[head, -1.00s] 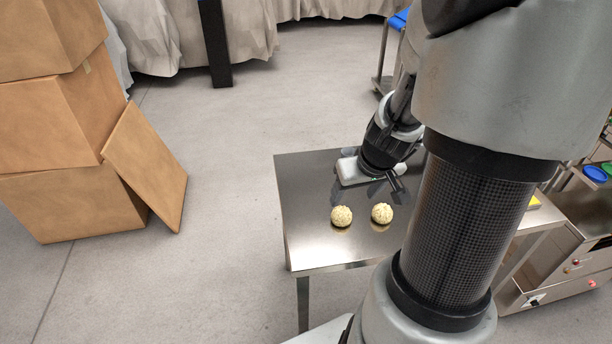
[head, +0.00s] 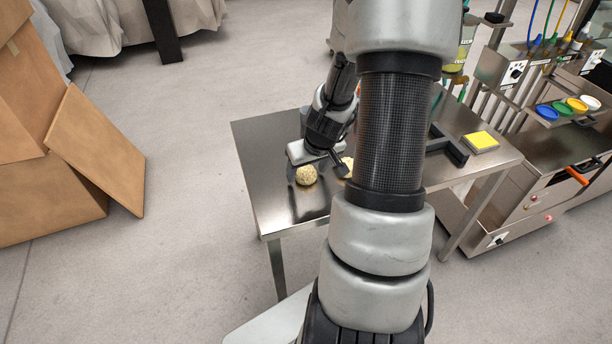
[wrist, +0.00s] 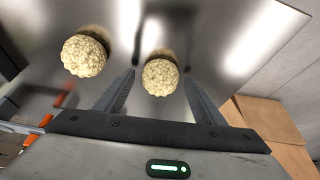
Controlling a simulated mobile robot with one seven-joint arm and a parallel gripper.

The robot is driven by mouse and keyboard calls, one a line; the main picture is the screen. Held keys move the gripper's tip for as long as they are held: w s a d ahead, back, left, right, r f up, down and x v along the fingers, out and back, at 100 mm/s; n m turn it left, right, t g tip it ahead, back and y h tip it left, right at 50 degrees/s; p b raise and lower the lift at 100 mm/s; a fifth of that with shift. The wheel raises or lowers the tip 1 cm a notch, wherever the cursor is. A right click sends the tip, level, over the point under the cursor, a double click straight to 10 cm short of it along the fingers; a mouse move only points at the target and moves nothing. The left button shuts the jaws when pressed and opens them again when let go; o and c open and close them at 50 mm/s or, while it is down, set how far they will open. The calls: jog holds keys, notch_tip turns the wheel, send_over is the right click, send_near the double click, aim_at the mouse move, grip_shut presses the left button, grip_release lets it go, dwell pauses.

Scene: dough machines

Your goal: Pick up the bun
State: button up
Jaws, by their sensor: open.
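Two round, pale, speckled buns lie on the metal table. The left bun (head: 306,175) in the head view is the one between my fingers in the wrist view (wrist: 160,77). My gripper (head: 316,168) is open just above the table; its two fingers (wrist: 158,80) point toward this bun, one on each side, with gaps to both. The other bun (head: 347,166) is partly hidden behind my arm in the head view. It lies outside the fingers, at upper left in the wrist view (wrist: 84,55).
The steel table (head: 262,150) is bare at its left and front. A yellow block (head: 480,141) and a dark frame (head: 447,146) are on its right part. Cardboard boxes (head: 95,150) stand on the floor at left. A machine with coloured bowls (head: 566,106) is at right.

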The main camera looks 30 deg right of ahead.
jog(key=c, duration=1.2)
